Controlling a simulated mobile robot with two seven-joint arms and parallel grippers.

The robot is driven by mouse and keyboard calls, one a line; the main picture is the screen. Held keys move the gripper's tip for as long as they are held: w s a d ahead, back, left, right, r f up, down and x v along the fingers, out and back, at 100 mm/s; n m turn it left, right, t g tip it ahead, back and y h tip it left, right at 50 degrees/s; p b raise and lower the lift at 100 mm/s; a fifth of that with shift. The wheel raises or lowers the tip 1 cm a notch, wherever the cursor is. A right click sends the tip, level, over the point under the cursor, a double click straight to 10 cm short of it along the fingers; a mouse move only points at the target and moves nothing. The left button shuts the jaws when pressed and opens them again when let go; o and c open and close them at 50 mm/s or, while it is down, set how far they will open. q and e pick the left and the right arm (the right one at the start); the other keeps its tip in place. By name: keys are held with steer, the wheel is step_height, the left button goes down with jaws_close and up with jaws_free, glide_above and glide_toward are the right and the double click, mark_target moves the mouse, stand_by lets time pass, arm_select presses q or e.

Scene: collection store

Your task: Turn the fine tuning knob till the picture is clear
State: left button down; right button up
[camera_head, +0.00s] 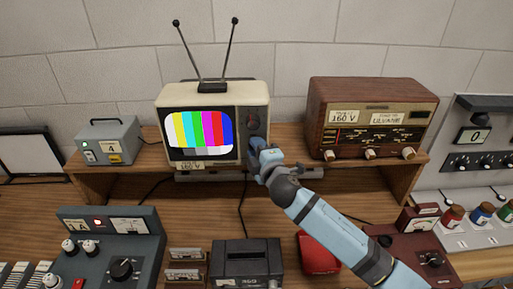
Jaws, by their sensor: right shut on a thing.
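The small cream television (171,94) with two antenna rods stands on the wooden shelf. Its screen (199,130) shows sharp, clean colour bars with no visible snow. A dark control panel with a round knob (252,116) runs down the right of the screen. My right gripper (256,152) is at the lower part of this panel, shut on what appears to be the fine tuning knob. The gripper hides that knob, so its position cannot be seen. My left gripper is not in view.
A brown wooden radio (365,98) stands right of the television, and a grey box (108,140) stands left. Below are a grey console (110,240), a dark box (247,262) and a red object (318,254) near my right arm.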

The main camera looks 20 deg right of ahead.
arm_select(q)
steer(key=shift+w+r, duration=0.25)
arm_select(e)
steer(key=shift+r, duration=0.15)
steer(key=o, duration=0.9)
arm_select(q)
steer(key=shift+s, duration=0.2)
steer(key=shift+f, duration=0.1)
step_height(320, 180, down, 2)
steer(key=b, duration=0.3)
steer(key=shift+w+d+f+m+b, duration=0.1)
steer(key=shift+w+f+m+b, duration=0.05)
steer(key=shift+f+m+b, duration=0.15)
arm_select(e)
steer(key=s, duration=0.4)
steer(key=s+d, duration=0.1)
steer(key=s, duration=0.4)
steer(key=s+f, duration=0.1)
steer(key=s, duration=0.3)
steer(key=shift+s+d, duration=0.25)
steer(key=shift+s, duration=0.1)
